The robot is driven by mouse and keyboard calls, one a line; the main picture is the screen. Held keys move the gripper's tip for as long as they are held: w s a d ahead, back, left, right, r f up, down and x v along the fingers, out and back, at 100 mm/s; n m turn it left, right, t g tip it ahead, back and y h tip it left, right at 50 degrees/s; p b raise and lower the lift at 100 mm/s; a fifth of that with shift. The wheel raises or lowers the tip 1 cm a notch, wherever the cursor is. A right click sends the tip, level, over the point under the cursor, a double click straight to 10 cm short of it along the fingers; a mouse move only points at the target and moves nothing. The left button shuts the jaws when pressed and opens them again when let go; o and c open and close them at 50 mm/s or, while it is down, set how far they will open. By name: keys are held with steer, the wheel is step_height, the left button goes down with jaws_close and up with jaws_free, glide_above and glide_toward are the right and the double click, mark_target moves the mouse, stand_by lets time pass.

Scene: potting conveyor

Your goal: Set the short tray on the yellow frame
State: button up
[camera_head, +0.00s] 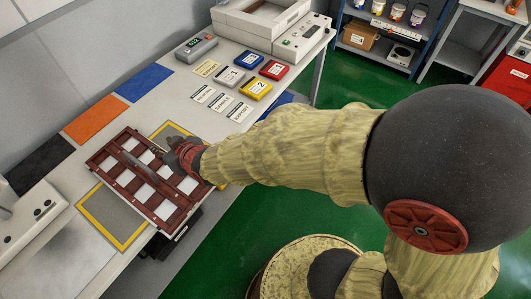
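A dark red-brown tray (128,190) with white square cells lies at the left of the bench, its lower right corner reaching the bench's front edge. A grey strip runs across its upper left part. A yellow frame (87,211) around a grey panel is on the bench at lower left; the tray covers part of its right side. Another yellow frame outline (172,125) shows behind the tray, partly hidden by the tray and my arm. My gripper (182,155) is at the tray's upper right side. Its fingers are small and dark, so their opening and grip are unclear.
Black, orange (96,120) and blue (143,83) mats lie along the wall. Several labelled cards and blocks, including a yellow block (255,89) and red block (274,70), lie beyond my arm. A white machine (265,22) stands at the back.

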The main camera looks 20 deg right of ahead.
steer(key=s+d+r+m+g+h, duration=0.1)
steer(key=s+d+r+h, duration=0.2)
steer(key=d, duration=0.4)
steer(key=s+d+r+m+g, duration=0.1)
steer(key=s+d+r, duration=0.35)
steer(key=d, duration=0.25)
steer(key=s+d+r+m+g+h, duration=0.1)
steer(key=s+d, duration=0.4)
steer(key=s, duration=0.3)
steer(key=s+d+r+m+g+h, duration=0.1)
steer(key=s+d+r+m+g, duration=0.1)
steer(key=s+d, duration=0.3)
steer(key=s, duration=0.2)
steer(key=shift+s+d+r, duration=0.15)
steer(key=shift+s+d, duration=0.1)
steer(key=shift+s, duration=0.1)
